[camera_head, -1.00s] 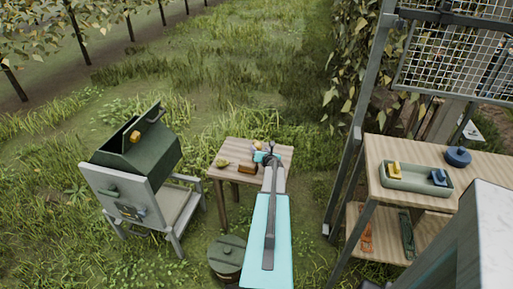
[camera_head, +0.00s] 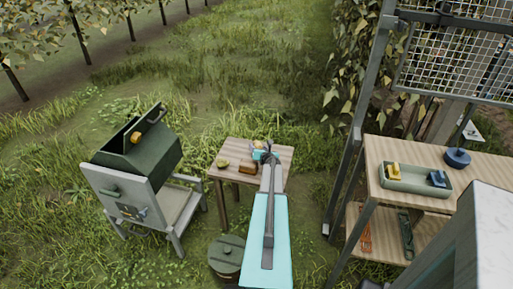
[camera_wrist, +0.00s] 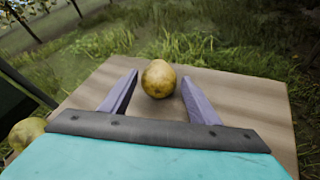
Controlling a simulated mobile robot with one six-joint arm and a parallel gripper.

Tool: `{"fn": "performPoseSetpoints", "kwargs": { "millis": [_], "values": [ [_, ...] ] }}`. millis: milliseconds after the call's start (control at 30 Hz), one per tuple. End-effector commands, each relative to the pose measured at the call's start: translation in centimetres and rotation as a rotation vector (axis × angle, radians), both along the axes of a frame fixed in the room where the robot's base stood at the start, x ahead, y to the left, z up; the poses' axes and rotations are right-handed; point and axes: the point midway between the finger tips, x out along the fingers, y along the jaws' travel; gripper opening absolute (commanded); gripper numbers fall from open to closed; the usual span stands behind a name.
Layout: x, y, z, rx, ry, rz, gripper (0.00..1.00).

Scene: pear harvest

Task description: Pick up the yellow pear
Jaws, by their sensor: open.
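In the wrist view a yellow pear (camera_wrist: 159,79) with brownish speckles rests on the small wooden table (camera_wrist: 240,95). My gripper (camera_wrist: 162,88) is open, its two purple-grey fingers pointing at the table on either side of the pear. The pear lies between the fingertips or just beyond them, with a gap on both sides. In the head view my gripper (camera_head: 262,153) is over the far part of the table, and the pear (camera_head: 260,146) is partly hidden behind it. A second, greenish-yellow pear (camera_wrist: 27,132) shows at the lower left of the wrist view.
A green lidded box on a stand (camera_head: 137,160) is to the left. A wooden shelf (camera_head: 400,200) with a tray (camera_head: 415,184) is to the right. A lidded barrel (camera_head: 227,253) stands in front.

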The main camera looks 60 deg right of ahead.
Motion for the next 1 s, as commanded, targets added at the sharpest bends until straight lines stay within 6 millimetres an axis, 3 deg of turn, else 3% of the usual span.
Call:
{"fn": "performPoseSetpoints", "kwargs": {
  "millis": [300, 900, 1000],
  "values": [
    [1.31, -1.23, -0.71, 0.000, 0.000, 0.000, 0.55],
    [1.24, -1.28, -0.75, 0.001, 0.000, -0.001, 0.55],
    [1.24, -1.29, -0.75, 0.001, 0.000, -0.001, 0.39]
  ]
}}
